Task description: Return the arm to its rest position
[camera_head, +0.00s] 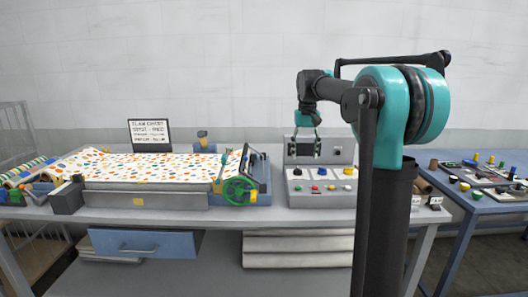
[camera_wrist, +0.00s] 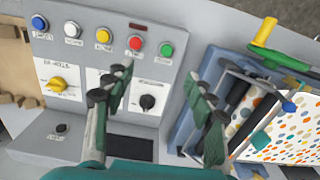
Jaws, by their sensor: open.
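My gripper (camera_head: 304,150) hangs from my teal and black arm, in front of the upright back part of the control box (camera_head: 322,197). Its two fingers are spread, with nothing between them. In the wrist view my gripper (camera_wrist: 158,76) shows two dark green fingers wide apart over the control box (camera_wrist: 85,50). The box carries blue, white, yellow, red and green buttons, a yellow knob (camera_wrist: 58,84) and a black knob (camera_wrist: 148,102). I cannot tell whether the fingers touch the box.
The press (camera_head: 258,180) with a green handwheel (camera_head: 238,190) stands left of the box, with dotted fabric (camera_head: 140,167) across its bed. A sign (camera_head: 150,134) stands behind. A blue table (camera_head: 480,203) with small parts is at right. Space above the bench is clear.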

